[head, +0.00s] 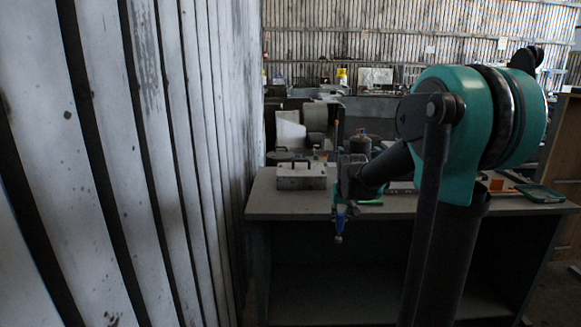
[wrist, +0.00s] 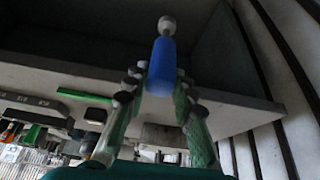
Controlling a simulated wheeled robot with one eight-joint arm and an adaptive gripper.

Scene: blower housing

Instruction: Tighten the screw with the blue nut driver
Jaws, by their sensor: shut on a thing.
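My gripper (head: 342,203) is shut on the blue nut driver (head: 340,220), in front of the workbench's front edge. The driver hangs down from it, its greyish end lowest and clear of the bench. In the wrist view, where the scene appears upside down, the jointed fingers of my gripper (wrist: 158,92) close on both sides of the blue handle (wrist: 162,62). The pale round end points away from the fingers. A grey metal box (head: 301,177) with fittings on its front stands on the bench, left of my gripper. I cannot make out the screw.
The workbench (head: 285,207) has an open space below. A green item (head: 370,202) lies near its front edge. A teal tray (head: 540,193) and orange items are at right. A slatted wall (head: 160,160) runs close along the left. Cluttered equipment stands behind.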

